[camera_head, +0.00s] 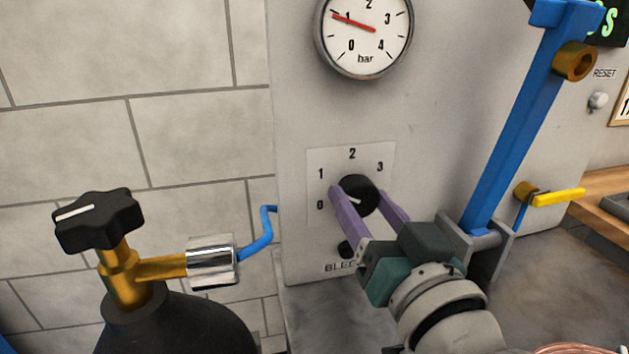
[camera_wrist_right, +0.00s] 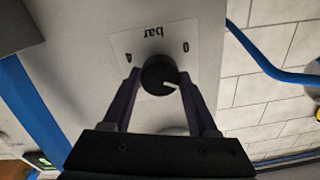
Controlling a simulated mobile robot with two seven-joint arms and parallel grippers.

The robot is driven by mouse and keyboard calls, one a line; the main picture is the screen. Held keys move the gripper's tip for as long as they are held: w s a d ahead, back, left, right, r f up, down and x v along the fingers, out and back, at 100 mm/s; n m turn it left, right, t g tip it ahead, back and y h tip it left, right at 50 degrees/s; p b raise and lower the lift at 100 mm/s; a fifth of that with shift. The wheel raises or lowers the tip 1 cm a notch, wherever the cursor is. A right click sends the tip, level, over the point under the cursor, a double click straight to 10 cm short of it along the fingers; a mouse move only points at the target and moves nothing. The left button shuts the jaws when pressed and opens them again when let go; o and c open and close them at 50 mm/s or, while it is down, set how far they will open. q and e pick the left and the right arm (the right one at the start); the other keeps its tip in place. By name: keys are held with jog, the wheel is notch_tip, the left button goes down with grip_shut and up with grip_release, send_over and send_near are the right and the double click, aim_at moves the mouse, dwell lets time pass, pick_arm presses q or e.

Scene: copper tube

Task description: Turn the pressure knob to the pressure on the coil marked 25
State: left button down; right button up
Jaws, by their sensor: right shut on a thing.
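The black pressure knob (camera_head: 358,194) sits on a white dial plate (camera_head: 388,153) marked 0 to 4 on the grey panel. My right gripper (camera_head: 362,193) is shut on it, one purple finger on each side. The knob's white mark points left, toward the 0 and 1 side; the exact setting is hard to read. The right wrist view shows the knob (camera_wrist_right: 157,73) between the fingers (camera_wrist_right: 158,85). The round gauge (camera_head: 390,53) above has its red needle near 1. Part of a copper coil (camera_head: 570,349) shows at the bottom right; no 25 marking is readable. My left gripper is out of view.
A small black bleed knob (camera_head: 346,249) is just below the gripper. A blue lever (camera_head: 525,125) stands right of it, with a yellow-handled valve (camera_head: 555,196) beyond. A dark bottle (camera_head: 180,325) with a black star-shaped handle (camera_head: 98,217) stands at left.

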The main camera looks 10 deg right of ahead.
jog(key=o, duration=1.4)
jog(key=s, duration=1)
jog(key=shift+d+f, duration=0.2)
jog(key=shift+d, duration=0.1)
